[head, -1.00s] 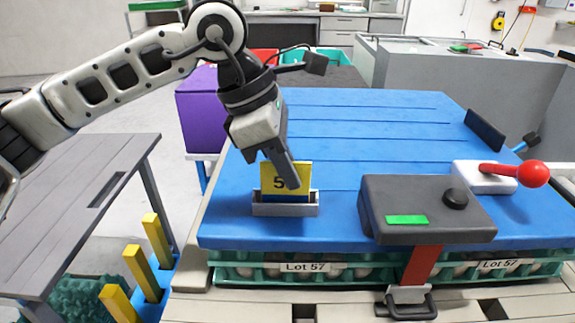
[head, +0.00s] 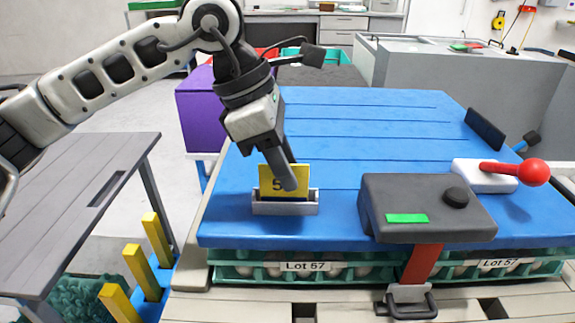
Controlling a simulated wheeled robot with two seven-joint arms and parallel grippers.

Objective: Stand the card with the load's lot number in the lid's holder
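The yellow card (head: 267,178) stands upright in the grey holder (head: 285,209) on the blue lid (head: 340,180), near its front left corner. A "5" shows on it; the rest of its number is hidden behind a finger. My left gripper (head: 287,175) is above the holder, tilted, with one finger in front of the card and the other behind it. The fingers appear spread apart, so it looks open around the card. The tray labels under the lid read "Lot 57" (head: 304,267). My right gripper is not in view.
A dark grey box with a green panel (head: 407,218) sits on the lid right of the holder, with a red strap and buckle below. A red-knobbed lever (head: 533,173) is farther right.

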